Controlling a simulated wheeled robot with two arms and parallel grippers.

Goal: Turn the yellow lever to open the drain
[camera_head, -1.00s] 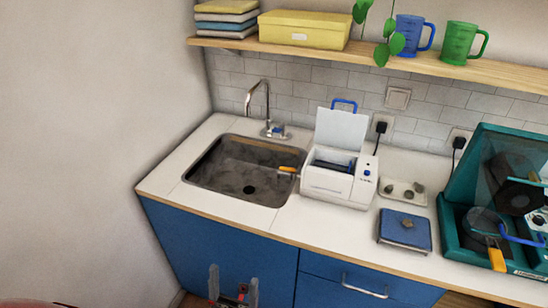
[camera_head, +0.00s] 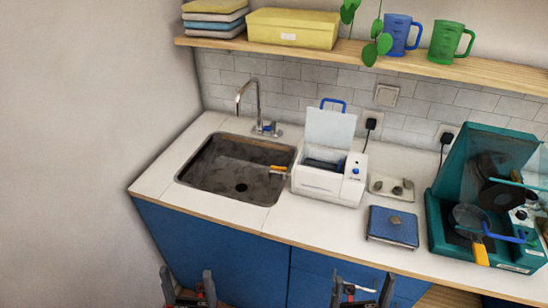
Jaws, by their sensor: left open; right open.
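The yellow lever (camera_head: 279,169) sticks out from the left side of the white machine (camera_head: 328,184), pointing left over the right rim of the sink (camera_head: 200,183). The dark drain hole (camera_head: 241,187) shows in the sink's floor. My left gripper (camera_head: 188,285) is open and empty at the bottom edge, in front of the blue cabinet and below the counter. My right gripper (camera_head: 362,287) is open and empty at the bottom edge, farther right. Both are well apart from the lever.
A faucet (camera_head: 258,110) stands behind the sink. The white machine's lid (camera_head: 330,128) is up. A tray with stones (camera_head: 391,188), a blue box (camera_head: 393,226) and a teal machine (camera_head: 440,222) stand to the right. The shelf (camera_head: 350,55) overhangs the back. Counter in front of the white machine is clear.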

